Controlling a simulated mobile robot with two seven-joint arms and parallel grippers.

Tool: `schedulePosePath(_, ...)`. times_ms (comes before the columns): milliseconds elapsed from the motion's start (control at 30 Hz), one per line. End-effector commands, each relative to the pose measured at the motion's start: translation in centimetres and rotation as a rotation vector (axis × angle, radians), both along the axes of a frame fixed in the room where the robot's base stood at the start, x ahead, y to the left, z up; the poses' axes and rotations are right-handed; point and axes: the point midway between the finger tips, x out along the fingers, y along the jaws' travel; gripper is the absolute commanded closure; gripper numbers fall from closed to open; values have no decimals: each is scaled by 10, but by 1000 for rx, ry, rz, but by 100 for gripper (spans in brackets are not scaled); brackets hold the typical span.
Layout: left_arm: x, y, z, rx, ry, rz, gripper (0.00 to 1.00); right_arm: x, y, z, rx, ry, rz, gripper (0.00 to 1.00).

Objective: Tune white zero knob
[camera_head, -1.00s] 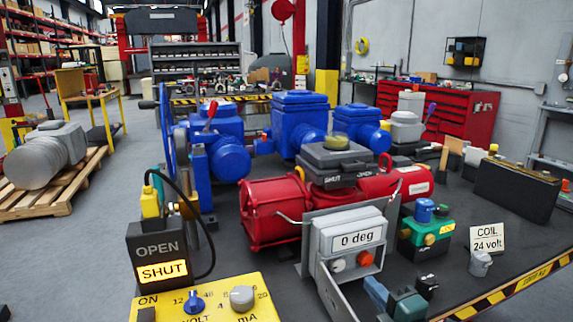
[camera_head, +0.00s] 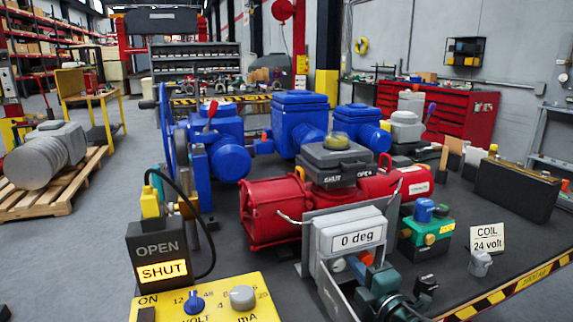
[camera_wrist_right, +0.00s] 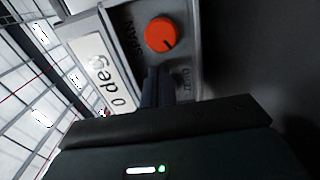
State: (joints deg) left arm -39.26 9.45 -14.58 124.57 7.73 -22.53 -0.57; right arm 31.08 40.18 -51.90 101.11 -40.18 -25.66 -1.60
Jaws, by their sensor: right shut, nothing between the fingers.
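The grey positioner box (camera_head: 352,222) carries a "0 deg" display (camera_head: 357,239), with its cover hanging open. On its lower panel are the white zero knob (camera_head: 338,265) and, to its right, an orange knob (camera_head: 366,257). My right gripper (camera_head: 353,264) is shut, its blue fingertips at the panel between and in front of the knobs, partly covering both. In the right wrist view the shut fingers (camera_wrist_right: 157,80) point at the panel below the orange knob (camera_wrist_right: 160,34); the white knob is hidden there. I cannot tell whether the fingertips touch it. My left gripper is not in view.
The red actuator (camera_head: 275,212) stands behind the box. A green device (camera_head: 425,230) is to its right. A yellow control box (camera_head: 215,300) and an OPEN/SHUT sign (camera_head: 158,258) are at the front left.

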Motion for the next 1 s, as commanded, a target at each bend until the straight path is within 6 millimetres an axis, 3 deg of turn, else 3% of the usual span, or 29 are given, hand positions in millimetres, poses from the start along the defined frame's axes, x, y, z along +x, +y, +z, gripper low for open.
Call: schedulePosePath(1000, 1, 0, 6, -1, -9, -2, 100, -3, 8, 0, 1, 0, 4, 100)
